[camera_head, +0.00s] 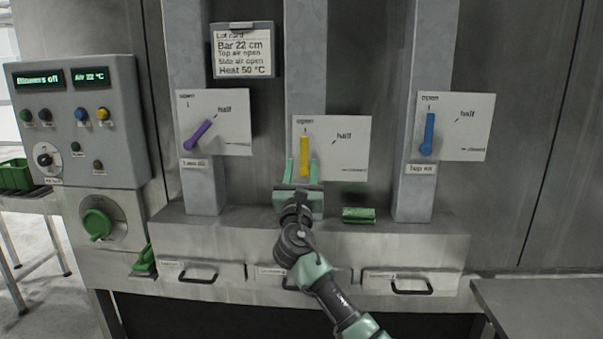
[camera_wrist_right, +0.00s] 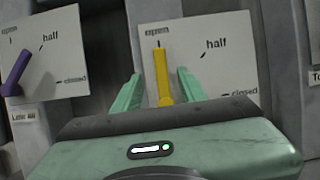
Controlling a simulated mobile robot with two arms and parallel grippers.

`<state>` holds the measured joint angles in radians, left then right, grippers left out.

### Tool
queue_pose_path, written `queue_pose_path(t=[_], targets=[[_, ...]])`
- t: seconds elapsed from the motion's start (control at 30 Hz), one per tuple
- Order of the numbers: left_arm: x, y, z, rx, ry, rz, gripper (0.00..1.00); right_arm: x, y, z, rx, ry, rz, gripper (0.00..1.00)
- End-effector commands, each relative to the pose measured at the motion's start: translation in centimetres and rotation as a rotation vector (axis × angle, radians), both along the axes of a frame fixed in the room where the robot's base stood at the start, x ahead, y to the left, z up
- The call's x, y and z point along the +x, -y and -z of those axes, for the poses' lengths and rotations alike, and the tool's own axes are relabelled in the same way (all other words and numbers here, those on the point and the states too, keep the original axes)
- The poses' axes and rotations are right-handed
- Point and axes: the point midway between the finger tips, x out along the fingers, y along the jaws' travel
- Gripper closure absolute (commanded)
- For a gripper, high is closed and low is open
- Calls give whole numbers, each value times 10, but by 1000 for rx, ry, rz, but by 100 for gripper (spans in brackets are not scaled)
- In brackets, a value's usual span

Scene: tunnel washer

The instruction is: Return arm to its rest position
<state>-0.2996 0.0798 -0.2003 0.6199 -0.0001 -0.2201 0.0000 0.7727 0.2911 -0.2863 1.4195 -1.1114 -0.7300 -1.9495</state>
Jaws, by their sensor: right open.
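My right gripper (camera_head: 302,172) is open, with its green fingers on either side of the yellow lever (camera_head: 304,152). In the right wrist view the fingers of the right gripper (camera_wrist_right: 160,90) stand apart, with the yellow lever (camera_wrist_right: 163,75) between them and a gap on each side. The yellow lever points up toward "open" on its white plate (camera_head: 345,155). My right arm (camera_head: 320,280) reaches up from the bottom of the head view. My left gripper is not in view.
A purple lever (camera_head: 199,134) stands to the left and a blue lever (camera_head: 428,134) to the right. A ledge (camera_head: 250,236) with a green block (camera_head: 358,215) runs below, above drawers with handles (camera_head: 411,288). A control panel (camera_head: 75,120) is at the left.

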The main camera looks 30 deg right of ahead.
Motion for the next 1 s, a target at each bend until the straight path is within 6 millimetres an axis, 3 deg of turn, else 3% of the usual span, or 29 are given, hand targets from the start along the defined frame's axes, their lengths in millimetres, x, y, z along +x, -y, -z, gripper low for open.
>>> queue_pose_path(t=[0.5, 0.6, 0.67, 0.77, 0.87, 1.0], targets=[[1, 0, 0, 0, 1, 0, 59, -2, -1, 1, 0, 0, 0, 58], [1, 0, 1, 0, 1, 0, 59, -5, -2, 11, 38, 1, -13, 58], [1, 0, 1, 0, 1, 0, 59, -9, -3, 30, 113, 3, -34, 58], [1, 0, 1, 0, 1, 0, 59, -26, -8, 82, 336, 13, -87, 58], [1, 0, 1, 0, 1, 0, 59, -55, -14, 150, 654, 30, -124, 58], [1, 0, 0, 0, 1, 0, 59, -110, -28, 241, 1117, 64, -107, 58]])
